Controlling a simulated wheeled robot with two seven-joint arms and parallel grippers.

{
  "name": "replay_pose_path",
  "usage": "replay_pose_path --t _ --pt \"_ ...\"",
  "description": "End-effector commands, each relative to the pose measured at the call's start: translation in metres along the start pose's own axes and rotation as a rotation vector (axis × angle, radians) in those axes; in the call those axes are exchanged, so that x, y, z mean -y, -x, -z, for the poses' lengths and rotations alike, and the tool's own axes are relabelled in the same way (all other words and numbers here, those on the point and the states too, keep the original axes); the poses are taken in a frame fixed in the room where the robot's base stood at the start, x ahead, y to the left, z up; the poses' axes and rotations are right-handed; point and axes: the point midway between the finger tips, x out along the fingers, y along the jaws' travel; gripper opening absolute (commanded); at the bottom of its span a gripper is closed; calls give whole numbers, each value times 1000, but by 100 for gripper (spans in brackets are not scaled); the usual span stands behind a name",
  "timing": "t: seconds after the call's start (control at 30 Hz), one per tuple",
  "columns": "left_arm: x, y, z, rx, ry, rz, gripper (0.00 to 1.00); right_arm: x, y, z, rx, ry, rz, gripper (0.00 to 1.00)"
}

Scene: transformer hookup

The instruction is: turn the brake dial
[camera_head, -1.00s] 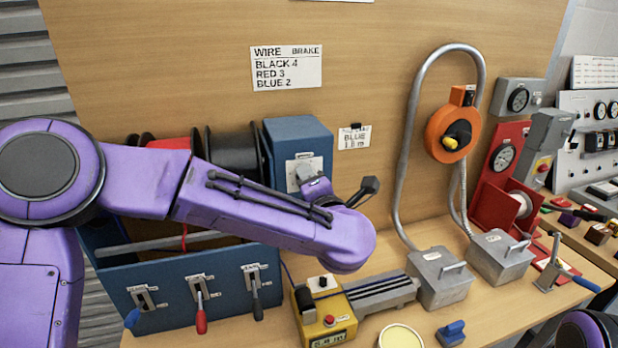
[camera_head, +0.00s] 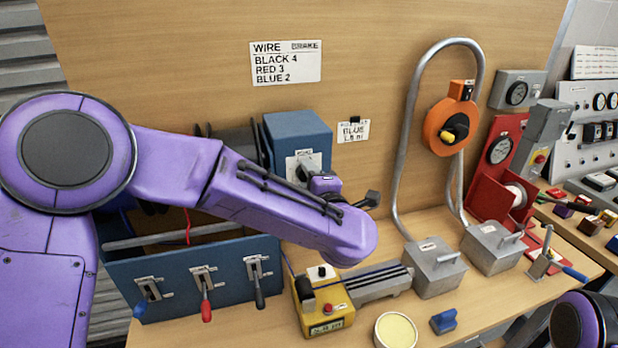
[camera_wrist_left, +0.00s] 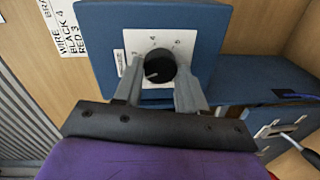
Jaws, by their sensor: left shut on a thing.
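The brake dial (camera_wrist_left: 160,66) is a round black knob with a pale mark, on a white plate numbered 3, 4, 5. The mark points to the lower left in the left wrist view. The plate (camera_head: 292,163) is on the front of a blue box (camera_head: 298,135), which also shows in the left wrist view (camera_wrist_left: 100,35). My left gripper (camera_wrist_left: 158,72) has its two grey fingers on either side of the dial, shut on it. In the head view my left forearm and wrist partly cover the dial. My right gripper is out of view.
A sign (camera_head: 286,62) on the back board reads black 4, red 3, blue 2. Below is a blue panel with several levers (camera_head: 205,290). A yellow device (camera_head: 322,312) and grey boxes (camera_head: 436,270) stand on the bench. An orange wheel (camera_head: 437,128) is at right.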

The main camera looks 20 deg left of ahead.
Motion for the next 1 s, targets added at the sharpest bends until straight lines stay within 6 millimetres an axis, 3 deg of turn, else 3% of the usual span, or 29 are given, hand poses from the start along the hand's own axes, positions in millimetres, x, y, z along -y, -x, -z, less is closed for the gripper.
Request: replay_pose_path --t 0.27,0.3,0.33,0.37,0.67,0.77,1.0 --pt "0 0 0 -1 1 0 10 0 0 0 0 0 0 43" --pt "0 0 0 -1 1 0 53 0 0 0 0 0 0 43" --pt "0 0 0 -1 1 0 63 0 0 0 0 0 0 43" --pt "0 0 0 -1 1 0 66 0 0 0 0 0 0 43" --pt "1 2 0 1 1 -1 66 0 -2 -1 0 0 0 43" --pt "3 16 -1 3 2 -2 66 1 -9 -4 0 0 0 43" --pt "4 73 -1 3 2 -4 66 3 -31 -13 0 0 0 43"
